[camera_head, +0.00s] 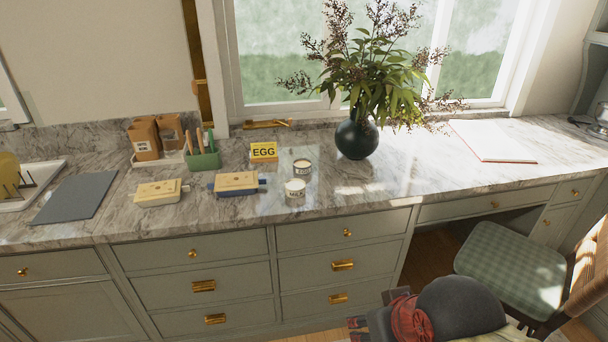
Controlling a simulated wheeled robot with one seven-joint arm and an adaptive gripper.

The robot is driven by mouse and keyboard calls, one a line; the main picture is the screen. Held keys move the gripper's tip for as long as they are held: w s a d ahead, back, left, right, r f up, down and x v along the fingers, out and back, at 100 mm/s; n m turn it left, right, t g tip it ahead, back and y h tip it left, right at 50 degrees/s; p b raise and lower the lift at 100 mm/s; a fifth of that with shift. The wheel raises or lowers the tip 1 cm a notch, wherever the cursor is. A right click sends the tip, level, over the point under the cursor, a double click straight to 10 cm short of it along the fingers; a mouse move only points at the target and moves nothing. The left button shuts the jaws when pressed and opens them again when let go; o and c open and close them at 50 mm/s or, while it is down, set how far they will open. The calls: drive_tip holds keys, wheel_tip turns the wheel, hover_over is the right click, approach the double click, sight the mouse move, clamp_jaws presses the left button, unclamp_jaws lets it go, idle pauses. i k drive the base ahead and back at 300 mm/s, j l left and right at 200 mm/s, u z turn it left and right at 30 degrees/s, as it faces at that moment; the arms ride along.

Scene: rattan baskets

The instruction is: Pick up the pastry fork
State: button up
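I cannot make out a pastry fork for certain. A green caddy (204,160) stands on the marble counter, toward the left. Several upright utensils (199,140) with light, wooden-looking handles stick out of it. Their lower ends are hidden inside, so I cannot tell whether one is a fork. I cannot make out my gripper's fingers in this view. A dark rounded part with red on it (455,305), at the bottom right, looks like part of my arm.
A chair (508,265) is at right.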

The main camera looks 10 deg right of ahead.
sight(199, 134)
drive_tip(key=i+j+u, duration=0.25)
drive_tip(key=i, duration=0.2)
drive_tip(key=i+j+u, duration=0.25)
drive_tip(key=i, duration=0.25)
